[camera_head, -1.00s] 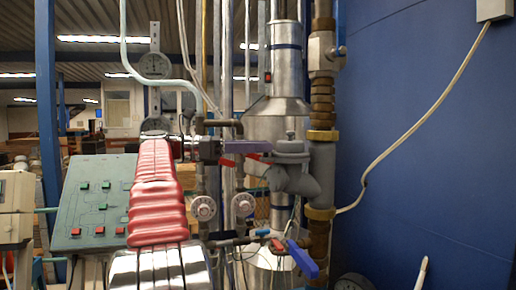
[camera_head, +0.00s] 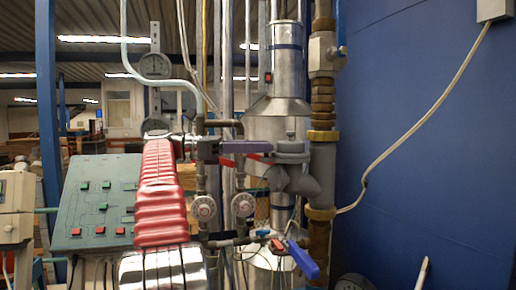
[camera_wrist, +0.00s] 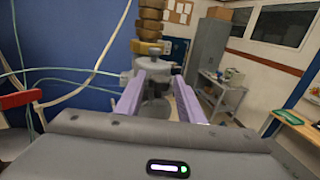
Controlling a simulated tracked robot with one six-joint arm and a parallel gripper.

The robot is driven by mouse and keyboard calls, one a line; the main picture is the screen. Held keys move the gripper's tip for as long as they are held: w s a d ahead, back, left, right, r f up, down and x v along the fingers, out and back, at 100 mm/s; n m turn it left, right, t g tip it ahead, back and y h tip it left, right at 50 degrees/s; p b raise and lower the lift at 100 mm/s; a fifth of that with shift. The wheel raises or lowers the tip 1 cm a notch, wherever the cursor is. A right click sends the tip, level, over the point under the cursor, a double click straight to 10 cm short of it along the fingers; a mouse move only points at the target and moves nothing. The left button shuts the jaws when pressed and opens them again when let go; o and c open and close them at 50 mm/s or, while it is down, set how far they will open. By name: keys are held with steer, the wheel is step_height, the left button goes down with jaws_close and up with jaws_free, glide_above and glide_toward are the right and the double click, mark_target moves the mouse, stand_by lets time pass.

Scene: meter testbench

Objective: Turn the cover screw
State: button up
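The grey meter body (camera_head: 300,179) is set in the brass pipework in the head view. Its round grey cap with a small knob on top (camera_head: 291,146) is the likely cover screw. The grey meter part also shows in the wrist view (camera_wrist: 153,68), beyond the fingers. My gripper (camera_head: 270,147) points right at the left side of the cap, at about its height. In the wrist view my gripper (camera_wrist: 157,88) has its two purple fingers apart, with grey and dark parts visible between them. Whether a finger touches the cap cannot be told.
Vertical pipes and red-handled valves stand close to my gripper. A blue-handled valve (camera_head: 302,259) is below the meter, and two round gauges (camera_head: 243,205) are at lower left of it. A green button panel (camera_head: 98,205) is at left. A blue wall (camera_head: 440,150) bounds the right.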

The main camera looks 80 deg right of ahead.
steer(key=shift+o, duration=1.1)
steer(key=shift+w, duration=0.1)
steer(key=v, duration=1.3)
steer(key=shift+w, duration=0.3)
steer(key=shift+a, duration=0.1)
